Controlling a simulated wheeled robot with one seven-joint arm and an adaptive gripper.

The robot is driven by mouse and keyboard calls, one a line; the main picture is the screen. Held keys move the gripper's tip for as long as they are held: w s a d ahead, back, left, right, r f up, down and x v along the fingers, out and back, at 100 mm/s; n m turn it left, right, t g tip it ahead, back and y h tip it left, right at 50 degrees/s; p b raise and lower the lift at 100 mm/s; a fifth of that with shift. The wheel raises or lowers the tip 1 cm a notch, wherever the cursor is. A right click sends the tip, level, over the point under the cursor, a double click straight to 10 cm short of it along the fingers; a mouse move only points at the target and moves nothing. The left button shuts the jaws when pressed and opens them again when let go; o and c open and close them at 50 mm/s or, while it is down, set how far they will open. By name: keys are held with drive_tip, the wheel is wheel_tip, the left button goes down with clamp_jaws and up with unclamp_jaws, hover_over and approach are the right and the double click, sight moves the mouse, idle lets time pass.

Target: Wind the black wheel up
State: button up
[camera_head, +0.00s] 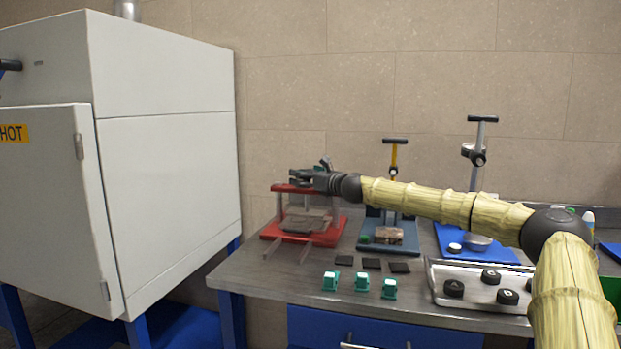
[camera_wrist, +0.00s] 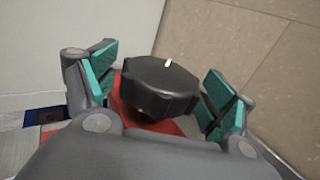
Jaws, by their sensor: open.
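The black wheel (camera_wrist: 160,86) is a lobed knob with a white mark on its top, seen in the wrist view. It sits above the red top of the press. In the head view the red press (camera_head: 296,188) stands at the left end of the bench, with a grey plate between its posts. My gripper (camera_wrist: 160,92) is open, with its teal finger pads on either side of the wheel and gaps on both sides. In the head view my gripper (camera_head: 305,178) is over the press top and largely hides the wheel.
A white oven (camera_head: 170,200) marked HOT stands left of the bench. Blue-based presses (camera_head: 375,243) stand to the right. Black squares (camera_head: 371,264), small green-and-white items (camera_head: 361,281) and a metal tray (camera_head: 437,291) with black weights lie in front. A wall is behind.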

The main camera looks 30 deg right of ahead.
drive_tip(key=s+d, duration=0.1)
drive_tip(key=s, duration=1)
drive_tip(key=shift+s+d, duration=0.2)
drive_tip(key=shift+s, duration=0.2)
idle(0.3)
idle(0.4)
drive_tip(key=shift+r, duration=0.1)
